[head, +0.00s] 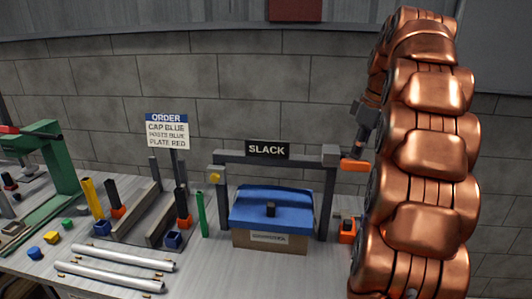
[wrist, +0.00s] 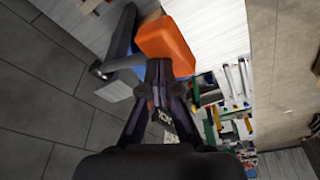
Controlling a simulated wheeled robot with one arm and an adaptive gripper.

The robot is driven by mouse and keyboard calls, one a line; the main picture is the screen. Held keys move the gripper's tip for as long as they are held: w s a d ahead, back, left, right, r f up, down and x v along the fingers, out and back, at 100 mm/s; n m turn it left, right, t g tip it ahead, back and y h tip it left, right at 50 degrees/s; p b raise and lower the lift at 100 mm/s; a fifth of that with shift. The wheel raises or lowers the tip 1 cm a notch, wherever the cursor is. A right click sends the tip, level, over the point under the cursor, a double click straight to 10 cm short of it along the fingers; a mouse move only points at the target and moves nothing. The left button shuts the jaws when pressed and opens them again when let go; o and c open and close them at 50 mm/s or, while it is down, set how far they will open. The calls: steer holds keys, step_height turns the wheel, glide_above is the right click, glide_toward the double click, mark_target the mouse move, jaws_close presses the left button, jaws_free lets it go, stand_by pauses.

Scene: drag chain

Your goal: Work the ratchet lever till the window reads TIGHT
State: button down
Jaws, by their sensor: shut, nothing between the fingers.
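The window (head: 267,149) on top of the grey strap frame (head: 326,200) reads SLACK. The ratchet lever's orange handle (head: 354,166) sticks out to the right of the grey ratchet housing (head: 330,154) at the frame's top right corner. My gripper (head: 358,150) is shut and empty, with its fingertips just above the handle. In the wrist view my gripper's (wrist: 159,66) tips overlap the lower edge of an orange block (wrist: 165,45), apparently the handle. I cannot tell whether they touch it. A blue cover (head: 270,206) lies over a cardboard box (head: 262,243) under the frame.
Silver rods (head: 115,265), small coloured blocks (head: 50,238) and a green stand (head: 55,170) are on the left. A second orange part (head: 347,232) sits low, right of the frame. My copper arm fills the right side.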

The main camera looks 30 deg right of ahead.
mark_target(359, 161)
steer(key=shift+s+a+f+b, duration=0.15)
steer(key=shift+s+f+b, duration=0.05)
steer(key=shift+f+b, duration=0.35)
steer(key=shift+s+a+f+b, duration=0.2)
steer(key=shift+f+b, duration=0.2)
steer(key=shift+f, duration=0.25)
steer(key=shift+s+a+f+b, duration=0.1)
steer(key=shift+s+f+b, duration=0.1)
steer(key=shift+f+b, duration=0.75)
steer(key=shift+r, duration=0.1)
step_height(359, 161, up, 14)
steer(key=p, duration=1.2)
